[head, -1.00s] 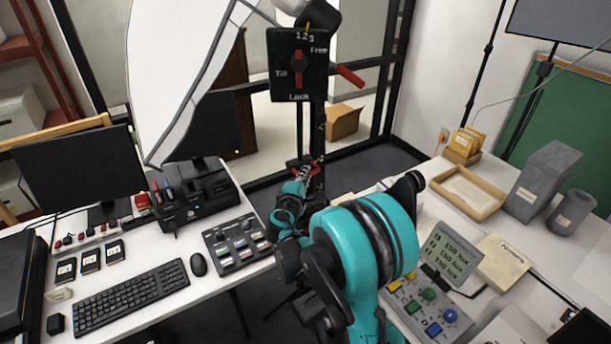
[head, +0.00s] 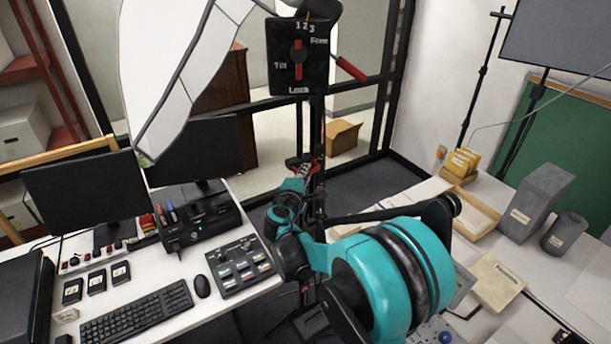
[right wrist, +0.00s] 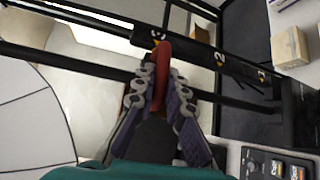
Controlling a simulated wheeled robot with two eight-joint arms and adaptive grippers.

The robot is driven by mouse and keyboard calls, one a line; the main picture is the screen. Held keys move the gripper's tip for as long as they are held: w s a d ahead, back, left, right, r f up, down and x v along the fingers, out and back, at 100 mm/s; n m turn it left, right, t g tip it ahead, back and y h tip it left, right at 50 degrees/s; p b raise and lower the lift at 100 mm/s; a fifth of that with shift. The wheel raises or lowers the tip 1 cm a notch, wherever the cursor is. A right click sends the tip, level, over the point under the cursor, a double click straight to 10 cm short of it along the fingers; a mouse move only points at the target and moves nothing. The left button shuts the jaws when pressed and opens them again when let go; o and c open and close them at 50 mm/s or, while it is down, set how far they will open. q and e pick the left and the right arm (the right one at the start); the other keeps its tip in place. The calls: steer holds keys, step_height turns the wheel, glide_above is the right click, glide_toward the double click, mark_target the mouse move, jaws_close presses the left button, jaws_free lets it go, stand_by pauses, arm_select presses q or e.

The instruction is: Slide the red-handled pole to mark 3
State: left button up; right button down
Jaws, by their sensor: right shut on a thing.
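A red handle (right wrist: 162,75) stands between the fingers of my right gripper (right wrist: 160,88) in the right wrist view, and the fingers are shut on it. In the head view this gripper (head: 302,168) is small, at the black upright pole (head: 318,125) below the dark panel. The panel (head: 283,75) reads 1 2 3, Free, Tilt and Lock, with a red pointer and a red lever (head: 351,69). My left gripper is out of view.
A white umbrella-like reflector (head: 165,85) hangs left of the panel. A left desk holds a monitor (head: 85,195), keyboard (head: 140,315) and button box (head: 240,265). Dark window frames stand behind.

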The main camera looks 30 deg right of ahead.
steer(key=shift+w+r, duration=0.15)
steer(key=shift+r, duration=0.1)
steer(key=c, duration=1.6)
jaws_free()
steer(key=shift+o, duration=0.2)
steer(key=shift+s+a, duration=0.3)
steer(key=shift+s, duration=0.1)
steer(key=v, duration=1.1)
steer(key=shift+s, duration=0.1)
